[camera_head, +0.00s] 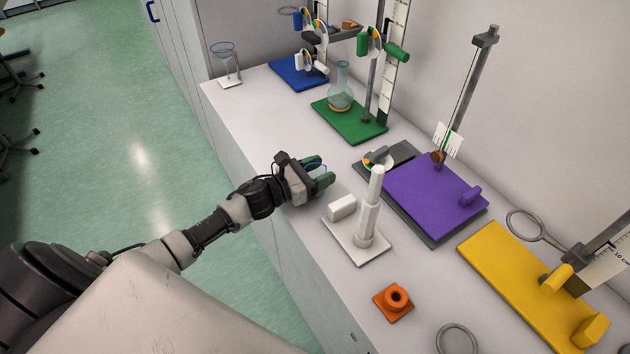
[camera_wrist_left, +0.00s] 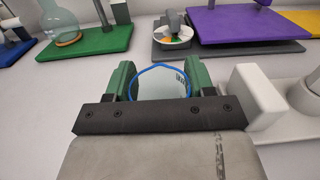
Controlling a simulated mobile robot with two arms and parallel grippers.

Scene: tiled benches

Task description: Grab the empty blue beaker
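A clear beaker with a blue rim (camera_wrist_left: 160,84) stands between the two green fingers of my left gripper (camera_head: 319,171) on the near bench. In the left wrist view the fingers (camera_wrist_left: 163,82) flank the rim on both sides, with little or no visible gap. I cannot tell whether they press on it. The beaker looks empty, but its lower part is hidden behind the gripper body. In the head view only a bit of its blue rim shows between the fingers. My right gripper is not in view.
A white stand with a post (camera_head: 367,222) is close to the right of the gripper. A purple platform (camera_head: 430,195), a green base with a flask (camera_head: 341,90), an orange block (camera_head: 394,301) and a yellow base (camera_head: 520,280) stand around. Another clear glass (camera_head: 226,62) is at the far end.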

